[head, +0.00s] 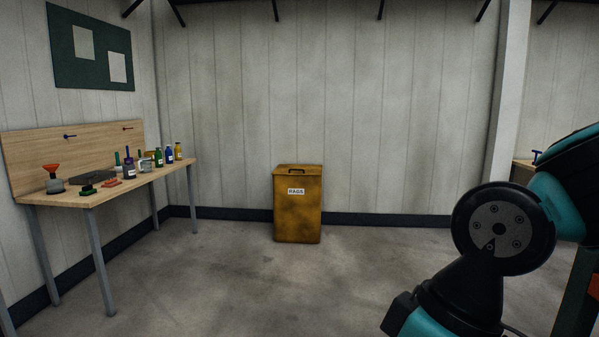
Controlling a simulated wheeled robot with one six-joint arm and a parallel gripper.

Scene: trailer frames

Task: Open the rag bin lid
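The rag bin (298,215) is a yellow-brown, stained box with a white label reading RAGS. It stands upright on the floor near the back wall, in the middle of the head view. Its lid (290,169) is shut, with a dark handle on top. My arm shows at the right, in teal and black, well apart from the bin and nearer to the camera. My gripper is not in the picture, so its state is hidden.
A wooden workbench (120,187) with metal legs stands along the left wall, holding several bottles and tools. A green board (92,42) hangs above it. The concrete floor (230,270) before the bin is clear. A white post (508,90) stands at the right.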

